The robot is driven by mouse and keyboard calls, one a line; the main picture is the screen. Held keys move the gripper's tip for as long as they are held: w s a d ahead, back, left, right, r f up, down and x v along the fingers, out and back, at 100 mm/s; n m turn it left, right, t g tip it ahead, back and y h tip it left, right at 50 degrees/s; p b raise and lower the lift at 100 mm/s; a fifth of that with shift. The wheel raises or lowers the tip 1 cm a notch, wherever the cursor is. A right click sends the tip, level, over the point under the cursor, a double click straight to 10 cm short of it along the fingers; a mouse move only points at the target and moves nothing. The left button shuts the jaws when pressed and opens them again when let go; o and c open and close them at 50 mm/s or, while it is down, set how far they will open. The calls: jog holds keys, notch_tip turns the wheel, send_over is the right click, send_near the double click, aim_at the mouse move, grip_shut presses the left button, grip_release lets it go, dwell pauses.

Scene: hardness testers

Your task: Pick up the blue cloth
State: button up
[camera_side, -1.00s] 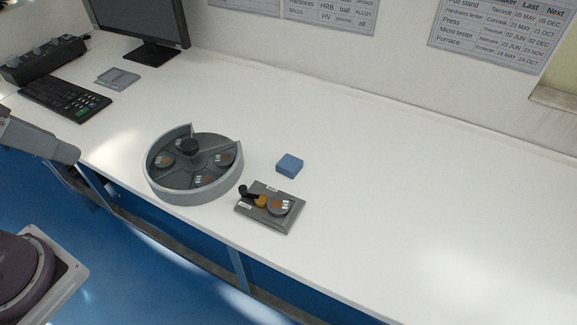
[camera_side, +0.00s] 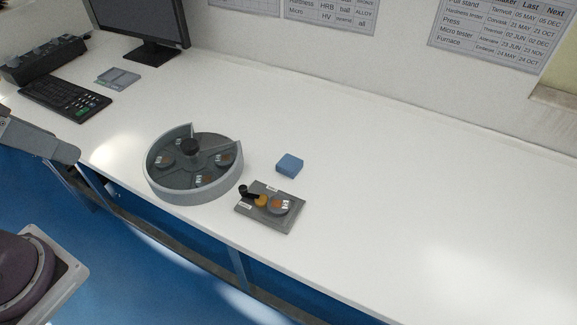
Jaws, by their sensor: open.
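The blue cloth (camera_side: 289,164) is a small folded block lying on the white bench (camera_side: 400,200), right of the round grey tray and just behind the small grey plate. Nothing touches it from above and it is fully visible. My gripper is outside the picture; only parts of my arm show at the left edge, well away from the cloth.
The round grey tray (camera_side: 228,186) has a raised wall and several labelled discs. A keyboard (camera_side: 66,99) and monitor (camera_side: 140,22) stand at back left. The bench's right side is clear.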

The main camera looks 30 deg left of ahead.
jog(key=o, duration=0.8)
